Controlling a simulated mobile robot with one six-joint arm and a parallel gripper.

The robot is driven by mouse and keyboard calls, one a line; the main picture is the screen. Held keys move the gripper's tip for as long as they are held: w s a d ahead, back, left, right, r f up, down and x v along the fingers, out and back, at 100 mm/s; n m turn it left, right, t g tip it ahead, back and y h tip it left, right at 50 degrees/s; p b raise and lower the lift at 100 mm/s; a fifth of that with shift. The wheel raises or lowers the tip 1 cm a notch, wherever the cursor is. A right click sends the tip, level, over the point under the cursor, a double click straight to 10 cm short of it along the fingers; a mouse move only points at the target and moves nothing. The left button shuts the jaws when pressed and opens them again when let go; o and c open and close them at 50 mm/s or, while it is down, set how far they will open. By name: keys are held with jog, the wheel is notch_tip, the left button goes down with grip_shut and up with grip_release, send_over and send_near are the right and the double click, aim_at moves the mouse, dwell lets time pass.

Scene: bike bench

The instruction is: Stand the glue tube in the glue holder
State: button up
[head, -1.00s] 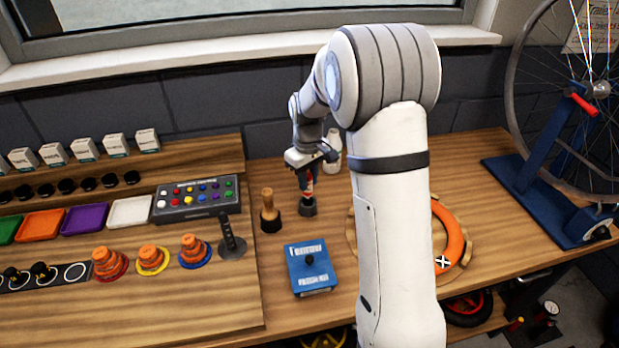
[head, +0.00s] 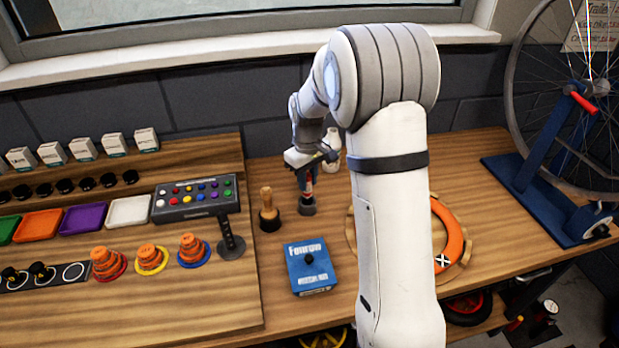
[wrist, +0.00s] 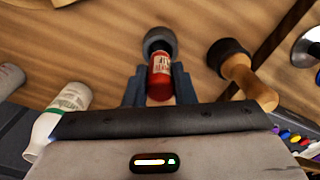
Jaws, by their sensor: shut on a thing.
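The red glue tube (wrist: 160,78) with a white label is upright between the fingers of my gripper (wrist: 160,88) in the wrist view. My gripper is shut on it. The glue holder, a dark grey round cup (wrist: 160,40), is at the tube's lower end. In the head view, my gripper (head: 308,172) is directly over the holder (head: 308,207), with a little of the tube showing between them. The tube's lower end meets or overlaps the holder's opening; I cannot tell how deep it sits.
A wooden-handled tool in a black base (head: 269,213) stands close to the holder's left. A white bottle (head: 332,150) stands behind to the right. A blue box (head: 310,268) lies in front. An orange ring (head: 452,235) is to the right, partly hidden by my arm.

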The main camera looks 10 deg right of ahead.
aim_at(308, 190)
jog(key=shift+f+b, duration=1.4)
jog(key=shift+f, duration=0.75)
jog(key=o, duration=1)
jog(key=shift+o, duration=0.2)
jog(key=shift+r, duration=0.1)
notch_tip(308, 190, up, 7)
jog(key=shift+r, duration=0.2)
jog(key=shift+s+r, duration=0.15)
jog(key=shift+r, duration=0.15)
jog(key=s+r+m+t, duration=0.1)
jog(key=s+r+m, duration=0.1)
jog(key=s, duration=1.1)
jog(key=s+r+m+t, duration=0.1)
jog(key=s+r+m, duration=0.1)
jog(key=s, duration=1.2)
jog(key=shift+s+d+r+m+t, duration=0.25)
jog(key=shift+m+t, duration=0.15)
jog(key=shift+m, duration=0.5)
